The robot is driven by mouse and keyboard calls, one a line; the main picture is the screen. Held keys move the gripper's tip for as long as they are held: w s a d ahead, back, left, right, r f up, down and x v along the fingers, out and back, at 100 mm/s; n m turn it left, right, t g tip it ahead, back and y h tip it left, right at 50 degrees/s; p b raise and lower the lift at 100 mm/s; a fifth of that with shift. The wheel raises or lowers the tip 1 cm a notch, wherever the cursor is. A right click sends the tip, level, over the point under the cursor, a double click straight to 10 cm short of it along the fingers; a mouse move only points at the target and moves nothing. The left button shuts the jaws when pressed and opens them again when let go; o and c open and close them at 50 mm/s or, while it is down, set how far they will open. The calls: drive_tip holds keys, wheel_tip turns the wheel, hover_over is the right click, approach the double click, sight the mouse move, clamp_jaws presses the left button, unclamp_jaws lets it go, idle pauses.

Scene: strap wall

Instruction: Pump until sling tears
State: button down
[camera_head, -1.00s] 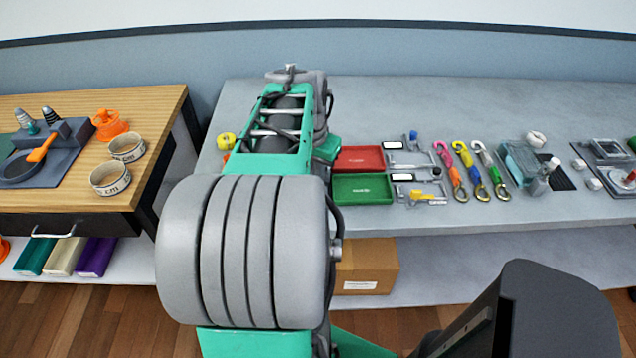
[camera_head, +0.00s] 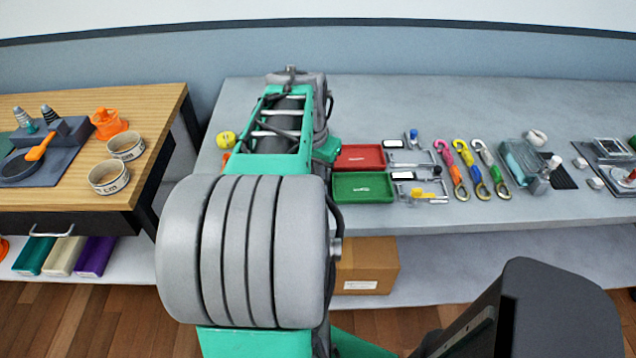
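Three coloured straps with metal hooks lie side by side on the grey bench (camera_head: 430,105): a pink and orange one (camera_head: 449,163), a yellow and blue one (camera_head: 466,160) and a white and green one (camera_head: 487,163). I cannot tell whether any of them is the sling. To their right is a clear teal device (camera_head: 518,158) with small grey and white parts beside it. I cannot tell whether it is the pump. No tear shows. A large green frame with a grey ribbed drum fills the centre and hides part of the bench. My gripper is not visible.
Red (camera_head: 358,158) and green (camera_head: 362,188) trays and small metal tools lie left of the straps. A wooden table (camera_head: 160,105) with white rings (camera_head: 109,176) stands at the left. A cardboard box (camera_head: 366,262) sits under the bench. The bench's back is clear.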

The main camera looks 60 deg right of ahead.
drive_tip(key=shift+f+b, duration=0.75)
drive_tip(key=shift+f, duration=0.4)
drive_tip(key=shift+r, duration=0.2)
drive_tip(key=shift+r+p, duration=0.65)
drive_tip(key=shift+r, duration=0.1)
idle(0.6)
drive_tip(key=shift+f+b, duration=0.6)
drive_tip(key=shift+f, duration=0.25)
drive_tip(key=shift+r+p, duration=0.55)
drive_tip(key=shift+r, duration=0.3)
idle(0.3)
